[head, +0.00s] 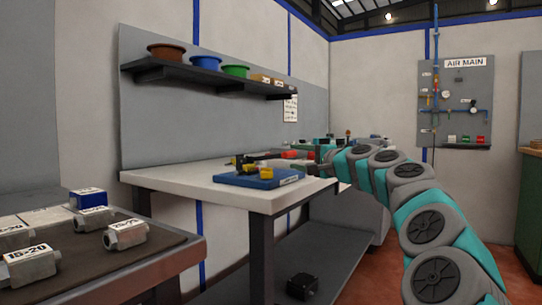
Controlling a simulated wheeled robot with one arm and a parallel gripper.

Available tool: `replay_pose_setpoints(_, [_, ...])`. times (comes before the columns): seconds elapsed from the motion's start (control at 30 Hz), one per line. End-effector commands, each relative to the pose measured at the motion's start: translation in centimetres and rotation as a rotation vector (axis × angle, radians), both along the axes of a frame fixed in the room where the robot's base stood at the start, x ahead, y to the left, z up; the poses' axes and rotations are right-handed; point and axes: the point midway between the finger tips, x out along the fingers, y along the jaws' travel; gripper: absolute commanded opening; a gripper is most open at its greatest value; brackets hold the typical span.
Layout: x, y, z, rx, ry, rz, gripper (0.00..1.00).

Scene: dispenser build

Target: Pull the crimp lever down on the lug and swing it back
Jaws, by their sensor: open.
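A blue base (257,180) with a white label on its front edge sits on the white workbench (190,180). On it is a small black and yellow device (246,166). A dark bar with a red grip (290,154) extends right from behind it and looks like the crimp lever, lying close to level. I cannot make out the lug at this size. My gripper (323,152) is over the bench's right end, just right of the red grip. A gap to the grip is hard to judge. My gripper is open, its fingers small and partly hidden by my wrist.
A dark shelf (195,77) with brown, blue and green bowls hangs above the bench. A nearer table (150,262) at lower left holds several grey metal blocks and a blue box (90,198). An air panel (455,100) is on the far wall. The bench's front left is clear.

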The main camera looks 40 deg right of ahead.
Motion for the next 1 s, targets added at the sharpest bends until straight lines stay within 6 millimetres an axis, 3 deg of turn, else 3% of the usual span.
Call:
replay_pose_setpoints(0.17, [0.3, -1.0, 0.1, 0.011, -0.009, -0.016, 0.55])
replay_pose_setpoints(0.7, [6.4, -0.9, 0.2, 0.009, -0.007, -0.015, 0.55])
replay_pose_setpoints(1.0, [7.5, -0.8, 0.3, 0.010, -0.010, -0.013, 0.55])
